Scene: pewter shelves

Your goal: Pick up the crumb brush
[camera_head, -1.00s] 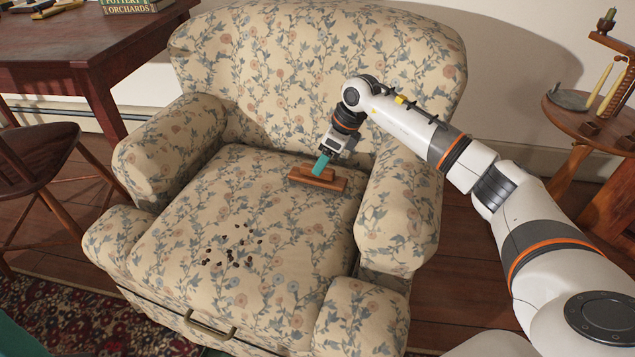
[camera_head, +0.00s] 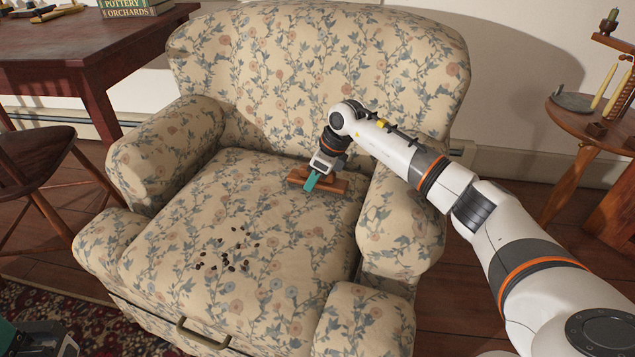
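The crumb brush (camera_head: 337,186), a reddish-brown wooden block with a raised upper part, lies on the armchair seat (camera_head: 290,235), near the backrest and the right armrest. My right gripper (camera_head: 311,182) reaches down over it from the right. Its teal fingers overlap the left part of the brush in this view and hide some of it. I cannot tell whether they touch it or how far apart they are. Part of my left gripper (camera_head: 8,335) shows at the bottom left corner, away from the chair; its opening cannot be made out.
Several dark crumbs (camera_head: 232,265) lie on the middle of the seat. The armchair's armrests (camera_head: 165,150) and backrest (camera_head: 300,80) surround the seat. A desk (camera_head: 60,50) and wooden chair (camera_head: 35,160) stand left, a round side table (camera_head: 575,120) right.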

